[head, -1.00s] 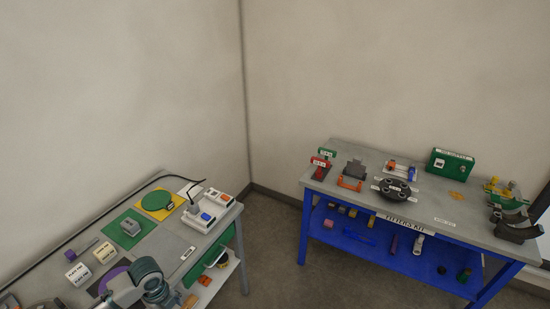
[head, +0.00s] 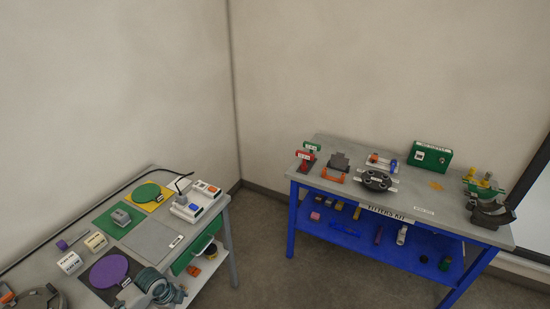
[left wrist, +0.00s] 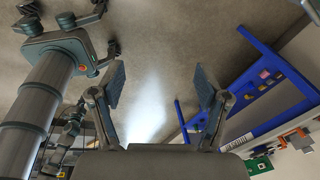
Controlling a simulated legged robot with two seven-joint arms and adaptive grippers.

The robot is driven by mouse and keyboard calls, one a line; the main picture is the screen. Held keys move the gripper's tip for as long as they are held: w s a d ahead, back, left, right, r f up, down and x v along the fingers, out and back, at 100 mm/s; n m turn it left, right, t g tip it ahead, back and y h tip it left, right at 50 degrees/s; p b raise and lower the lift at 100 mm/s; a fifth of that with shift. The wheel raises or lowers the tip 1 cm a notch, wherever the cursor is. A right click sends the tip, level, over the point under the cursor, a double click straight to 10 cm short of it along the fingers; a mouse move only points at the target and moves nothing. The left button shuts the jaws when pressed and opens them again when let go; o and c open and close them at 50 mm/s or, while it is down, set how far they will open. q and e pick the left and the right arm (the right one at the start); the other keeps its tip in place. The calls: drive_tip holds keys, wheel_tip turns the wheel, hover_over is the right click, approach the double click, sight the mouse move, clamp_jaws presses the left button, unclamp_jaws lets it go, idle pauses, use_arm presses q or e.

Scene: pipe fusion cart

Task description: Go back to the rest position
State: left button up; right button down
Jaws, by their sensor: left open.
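My left gripper (left wrist: 160,85) is in the left wrist view with its two dark fingers spread wide. Nothing is between them, and they hang over bare floor. In the head view, a grey and teal part of my arm (head: 155,290) shows at the bottom edge, in front of the left bench (head: 145,237). Neither gripper's fingers can be made out in the head view. My right gripper cannot be identified in either view.
The left bench holds a purple disc (head: 109,270), a green disc (head: 146,192) and a white device (head: 187,212). The blue-framed table (head: 345,208) stands at the right with several fittings and a green box (head: 429,155). Clear floor (head: 265,255) lies between them.

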use_arm(q)
wheel_tip(320, 180, down, 18)
drive_tip(key=n+t, duration=0.2)
drive_tip(key=n, duration=0.5)
drive_tip(key=s+f+n+y+b, duration=0.1)
drive_tip(key=s+f+n, duration=0.1)
drive_tip(key=s+f, duration=0.45)
drive_tip(key=s+f+n, duration=0.3)
drive_tip(key=f, duration=0.6)
drive_tip(key=s+d+f+n+g, duration=0.1)
drive_tip(key=s+d+f, duration=0.2)
drive_tip(key=s, duration=0.8)
drive_tip(key=s+d+f+n+g, duration=0.1)
drive_tip(key=s+d+f+n, duration=0.1)
drive_tip(key=s+f, duration=0.5)
drive_tip(key=s+d+f+n, duration=0.1)
drive_tip(key=s+d+f, duration=0.2)
drive_tip(key=s, duration=1.2)
wheel_tip(320, 180, down, 2)
drive_tip(key=shift+s+d+f+g+b, duration=0.2)
drive_tip(key=shift+s+d+g+b, duration=0.15)
drive_tip(key=shift+s+g+b, duration=0.05)
use_arm(e)
drive_tip(key=shift+s+d+f, duration=0.25)
drive_tip(key=shift+f, duration=0.3)
drive_tip(key=shift+s+d+f, duration=0.2)
drive_tip(key=shift+f, duration=0.35)
